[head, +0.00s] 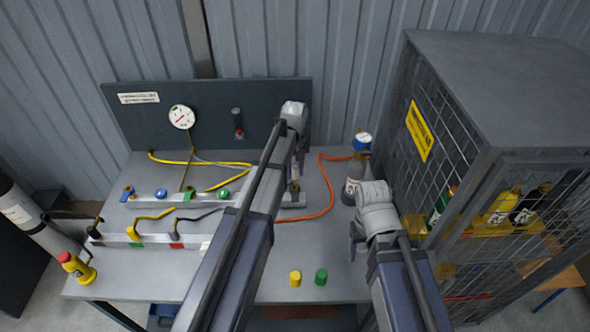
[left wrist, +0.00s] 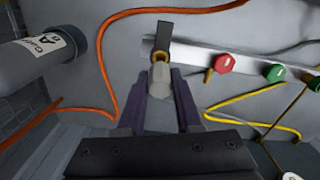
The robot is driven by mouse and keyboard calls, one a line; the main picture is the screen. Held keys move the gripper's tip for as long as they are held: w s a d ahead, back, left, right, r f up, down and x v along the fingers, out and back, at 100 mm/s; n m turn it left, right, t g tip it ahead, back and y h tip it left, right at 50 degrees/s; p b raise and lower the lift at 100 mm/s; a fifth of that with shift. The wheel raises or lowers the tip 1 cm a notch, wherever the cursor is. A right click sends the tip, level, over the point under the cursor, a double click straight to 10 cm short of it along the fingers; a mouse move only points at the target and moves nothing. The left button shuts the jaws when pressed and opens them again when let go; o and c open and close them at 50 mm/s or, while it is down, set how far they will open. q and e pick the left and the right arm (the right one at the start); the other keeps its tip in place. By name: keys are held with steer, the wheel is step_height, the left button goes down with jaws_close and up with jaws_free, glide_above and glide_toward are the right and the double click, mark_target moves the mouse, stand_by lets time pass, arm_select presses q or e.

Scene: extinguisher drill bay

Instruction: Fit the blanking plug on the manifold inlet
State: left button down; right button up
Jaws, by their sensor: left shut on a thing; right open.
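The manifold (head: 205,196) is a pale bar with coloured valve knobs on the bench. Its right end lies partly behind my left arm. My left gripper (head: 296,165) is above that end. In the left wrist view, its two fingers (left wrist: 159,92) are shut on a small grey blanking plug (left wrist: 159,80). The plug lines up with a brass inlet (left wrist: 160,58) under a dark upright block. I cannot tell whether plug and inlet touch. The manifold bar (left wrist: 238,58) runs right from there. My right gripper (head: 358,238) is open and empty near the bench's right side.
A yellow cap (head: 295,278) and a green cap (head: 321,277) stand at the bench front. An orange hose (head: 330,190) curves right of the manifold towards a grey cylinder (head: 351,188). A mesh cage (head: 500,95) closes off the right.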

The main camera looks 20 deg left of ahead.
mark_target(295, 179)
arm_select(q)
steer(key=shift+f+b, duration=0.5)
steer(key=shift+f, duration=0.05)
stand_by(1.4)
steer(key=shift+f+b, duration=0.95)
steer(key=shift+f, duration=0.05)
steer(key=shift+f+b, duration=0.75)
steer(key=shift+b, duration=0.05)
stand_by(0.6)
steer(key=c, duration=0.5)
jaws_free()
step_height(295, 179, up, 8)
steer(key=p, duration=0.8)
